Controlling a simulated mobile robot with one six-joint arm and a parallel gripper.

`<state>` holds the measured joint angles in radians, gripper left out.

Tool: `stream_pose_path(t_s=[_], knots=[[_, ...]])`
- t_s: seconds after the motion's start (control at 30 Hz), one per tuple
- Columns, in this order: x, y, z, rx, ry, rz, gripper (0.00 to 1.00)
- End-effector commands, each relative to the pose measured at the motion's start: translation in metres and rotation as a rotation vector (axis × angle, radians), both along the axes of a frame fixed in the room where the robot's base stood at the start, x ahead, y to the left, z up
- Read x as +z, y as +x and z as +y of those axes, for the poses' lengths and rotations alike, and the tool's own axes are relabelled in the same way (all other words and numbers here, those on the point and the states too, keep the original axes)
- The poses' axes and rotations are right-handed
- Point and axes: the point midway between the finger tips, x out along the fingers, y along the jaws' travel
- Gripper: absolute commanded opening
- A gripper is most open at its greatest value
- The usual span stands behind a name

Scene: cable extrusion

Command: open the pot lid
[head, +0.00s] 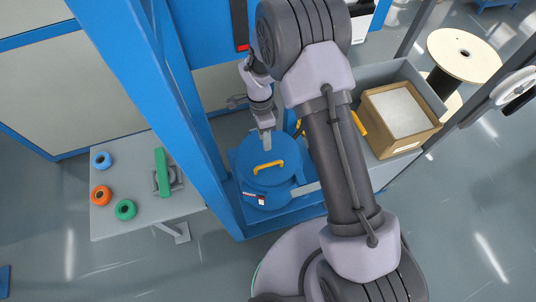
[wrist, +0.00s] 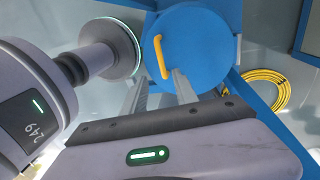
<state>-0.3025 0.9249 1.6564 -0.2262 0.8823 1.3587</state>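The blue pot (head: 262,192) has a round blue lid (head: 285,160) on top with a yellow bar handle (head: 268,168). The lid also shows in the wrist view (wrist: 200,40), with its yellow handle (wrist: 161,57). My gripper (head: 265,142) is at the lid's far edge in the head view, behind the handle. In the wrist view, my gripper (wrist: 159,82) has its two grey fingers apart with nothing between them. The handle lies just beyond the fingertips, and I see no contact with it.
Blue frame posts (head: 180,110) stand left of the pot. A grey table (head: 140,215) holds tape rolls and a green part. A cardboard box (head: 400,115) sits in a grey bin on the right. A yellow cable coil (wrist: 265,90) lies right of the pot in the wrist view.

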Motion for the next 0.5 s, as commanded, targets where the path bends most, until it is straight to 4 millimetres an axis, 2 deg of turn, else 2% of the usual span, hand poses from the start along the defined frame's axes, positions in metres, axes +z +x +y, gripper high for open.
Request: stream_pose_path(t_s=[0.03, 0.2, 0.33, 0.5], knots=[[-0.021, -0.004, -0.001, 0.001, -0.001, 0.003, 0.35], [-0.071, -0.013, -0.004, 0.001, 0.000, 0.002, 0.35], [-0.101, -0.019, -0.006, 0.002, 0.000, 0.001, 0.35], [-0.119, -0.023, -0.007, 0.001, 0.000, 0.000, 0.35]])
